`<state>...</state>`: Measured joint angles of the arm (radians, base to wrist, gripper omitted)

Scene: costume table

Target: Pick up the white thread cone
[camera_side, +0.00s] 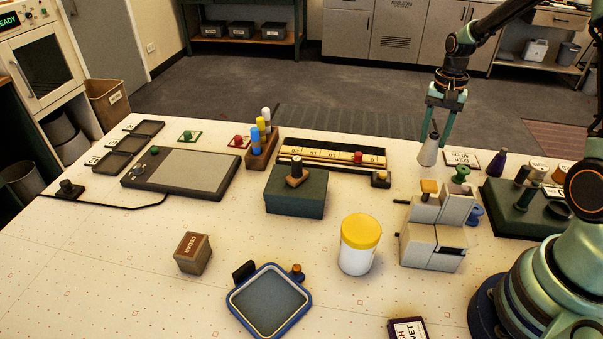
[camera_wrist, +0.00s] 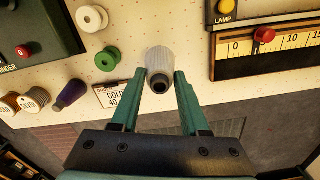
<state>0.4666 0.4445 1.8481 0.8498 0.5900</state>
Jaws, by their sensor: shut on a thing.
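The white thread cone (camera_side: 429,150) has a dark tip and stands near the far edge of the table, to the right of the ruler box. In the wrist view the cone (camera_wrist: 159,64) is seen from above, its dark tip towards me. My gripper (camera_side: 437,133) reaches down over it from above. In the wrist view my gripper (camera_wrist: 160,85) has one finger on each side of the cone and is shut on it. Whether the cone's base touches the table is hard to tell.
A purple cone (camera_side: 497,162) and a label card (camera_side: 462,158) stand just right of the cone. A green spool (camera_side: 461,173) sits nearer, by the grey blocks (camera_side: 437,232). The ruler box (camera_side: 330,155) lies to the left. A yellow-lidded jar (camera_side: 358,243) stands in front.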

